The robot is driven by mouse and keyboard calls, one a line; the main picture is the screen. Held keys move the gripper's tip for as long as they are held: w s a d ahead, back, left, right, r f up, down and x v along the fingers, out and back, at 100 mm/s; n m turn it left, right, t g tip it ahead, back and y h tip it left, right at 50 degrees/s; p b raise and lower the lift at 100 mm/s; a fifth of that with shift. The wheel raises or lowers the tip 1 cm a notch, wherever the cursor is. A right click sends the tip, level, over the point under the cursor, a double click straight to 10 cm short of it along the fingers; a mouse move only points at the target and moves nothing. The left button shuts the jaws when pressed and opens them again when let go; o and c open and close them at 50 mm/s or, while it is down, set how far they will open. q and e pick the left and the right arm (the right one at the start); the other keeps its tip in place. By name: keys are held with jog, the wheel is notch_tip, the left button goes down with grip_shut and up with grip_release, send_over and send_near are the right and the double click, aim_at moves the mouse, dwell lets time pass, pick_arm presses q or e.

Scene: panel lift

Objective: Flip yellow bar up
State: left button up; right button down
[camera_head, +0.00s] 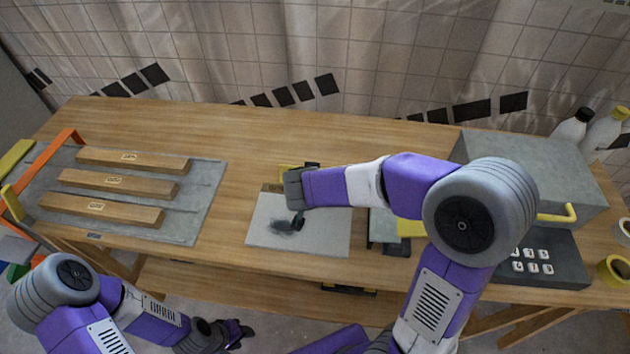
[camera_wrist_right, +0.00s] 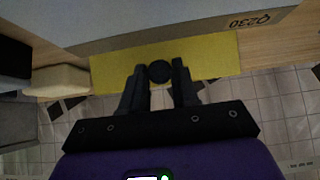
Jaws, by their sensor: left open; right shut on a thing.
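The yellow bar (camera_wrist_right: 215,55) lies across the right wrist view, with a dark round knob (camera_wrist_right: 159,71) on it between my right fingers. My right gripper (camera_wrist_right: 158,72) is shut on this knob. The right hand and arm hide most of the bar there. My left gripper (camera_head: 240,332) is open and empty, low at the bottom, in front of the table.
A grey board with several wooden blocks (camera_head: 118,185) and an orange bar (camera_head: 50,160) lies at the left of the table (camera_head: 240,130). A grey box (camera_head: 560,170) with a yellow handle (camera_head: 558,214) and a keypad (camera_head: 532,260) stand at the right. Bottles (camera_head: 603,128) stand behind. The table's back middle is clear.

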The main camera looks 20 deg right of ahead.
jog(key=shift+s+a+f+t+h, duration=0.2)
jog(key=shift+s+t+h, duration=0.1)
jog(key=shift+t, duration=0.25)
jog(key=shift+s+a+f+t+h, duration=0.2)
jog(key=shift+t+h, duration=0.1)
jog(key=shift+t, duration=0.25)
jog(key=c, duration=0.9)
grip_release()
jog(key=shift+o, duration=0.2)
jog(key=shift+s, duration=0.1)
jog(key=p+v, duration=0.1)
jog(key=v, duration=0.6)
jog(key=shift+s+a+r, duration=0.1)
jog(key=shift+s+a, duration=0.05)
jog(key=shift+s, duration=0.05)
jog(key=shift+r+p, duration=0.1)
jog(key=shift+p, duration=0.2)
